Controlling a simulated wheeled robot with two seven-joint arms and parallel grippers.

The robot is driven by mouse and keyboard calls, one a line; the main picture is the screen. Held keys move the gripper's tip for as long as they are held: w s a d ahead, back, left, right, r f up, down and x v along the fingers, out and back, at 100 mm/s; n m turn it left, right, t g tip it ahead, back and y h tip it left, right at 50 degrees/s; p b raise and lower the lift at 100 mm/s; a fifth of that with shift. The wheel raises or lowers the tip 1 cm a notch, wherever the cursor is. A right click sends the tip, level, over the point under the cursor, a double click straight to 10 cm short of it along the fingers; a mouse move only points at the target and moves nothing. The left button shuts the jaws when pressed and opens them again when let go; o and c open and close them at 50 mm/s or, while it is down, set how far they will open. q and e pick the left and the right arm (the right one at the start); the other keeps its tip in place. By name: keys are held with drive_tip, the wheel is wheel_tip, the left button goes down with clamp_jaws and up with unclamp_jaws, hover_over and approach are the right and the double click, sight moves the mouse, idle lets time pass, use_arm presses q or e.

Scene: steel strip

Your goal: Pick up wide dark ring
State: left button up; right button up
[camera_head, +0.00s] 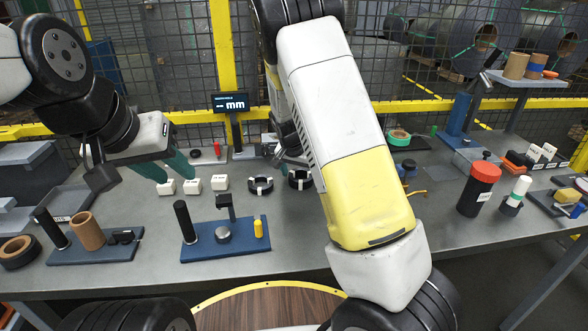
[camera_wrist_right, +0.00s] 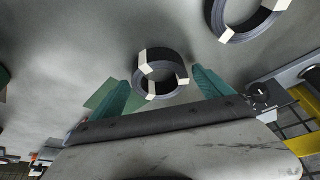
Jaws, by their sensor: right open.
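The wide dark ring, black with pale bands, lies on the grey bench (camera_head: 300,181), partly covered by my right arm in the head view. In the right wrist view the wide dark ring (camera_wrist_right: 163,64) is ahead, between the lines of my teal fingertips. My right gripper (camera_wrist_right: 161,80) is open and empty, with no contact visible; the head view shows little of it behind the arm. A flatter dark ring (camera_head: 261,185) lies to the left; it also shows in the wrist view (camera_wrist_right: 237,33). My left gripper (camera_head: 168,168) hangs over the back left, fingers apart and empty.
Several white labelled blocks (camera_head: 192,185) stand left of the rings. A blue fixture (camera_head: 226,240) with a black post is in front. A display (camera_head: 231,103) stands behind. A red-topped cylinder (camera_head: 479,188) and small parts are at right.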

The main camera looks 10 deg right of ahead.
drive_tip(key=shift+f, duration=0.2)
drive_tip(key=c, duration=1.6)
drive_tip(key=shift+r, duration=0.1)
